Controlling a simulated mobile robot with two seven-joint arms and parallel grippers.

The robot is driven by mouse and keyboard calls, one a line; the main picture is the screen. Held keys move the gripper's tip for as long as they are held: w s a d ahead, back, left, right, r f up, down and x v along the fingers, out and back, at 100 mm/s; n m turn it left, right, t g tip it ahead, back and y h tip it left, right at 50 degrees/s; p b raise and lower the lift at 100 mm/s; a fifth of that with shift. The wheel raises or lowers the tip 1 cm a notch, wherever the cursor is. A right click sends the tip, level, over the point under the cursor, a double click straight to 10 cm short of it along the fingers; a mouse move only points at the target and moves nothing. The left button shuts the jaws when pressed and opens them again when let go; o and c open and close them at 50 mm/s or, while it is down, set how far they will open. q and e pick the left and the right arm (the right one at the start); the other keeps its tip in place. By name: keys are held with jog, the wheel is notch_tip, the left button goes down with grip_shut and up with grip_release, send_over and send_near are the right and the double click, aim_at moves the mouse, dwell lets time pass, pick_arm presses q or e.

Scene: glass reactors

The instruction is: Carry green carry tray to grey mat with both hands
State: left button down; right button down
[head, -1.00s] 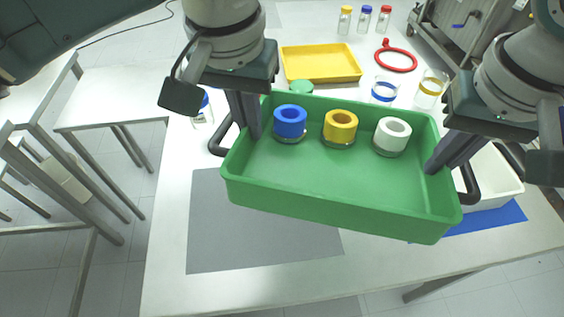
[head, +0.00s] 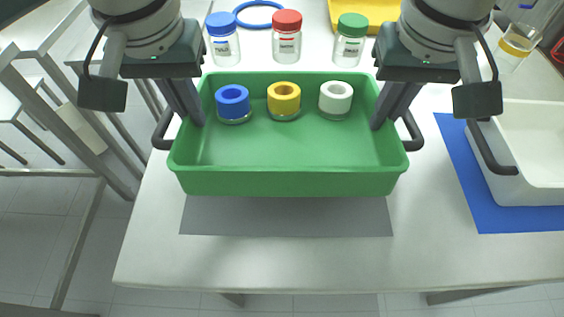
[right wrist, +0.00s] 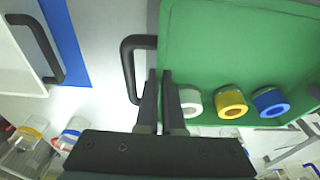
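The green carry tray (head: 290,184) is level in the head view and also fills the upper right of the right wrist view (right wrist: 240,50). A blue ring piece (head: 233,104), a yellow one (head: 284,100) and a white one (head: 335,99) stand along its far side. My left gripper (head: 190,108) is at its left wall and my right gripper (head: 387,112) is shut on its right wall, inside the black handle. The grey mat (head: 285,220) shows as a strip below the tray's front; the tray covers the rest. I cannot tell whether they touch.
Three jars with blue, red (head: 287,38) and green caps stand just behind the tray. A white bin (head: 535,150) sits on a blue mat (head: 485,205) at right. A yellow tray (head: 362,12) lies at the back. The front table strip (head: 290,262) is clear.

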aim_at(200, 136)
pick_arm(q)
jog(key=shift+f, duration=0.1)
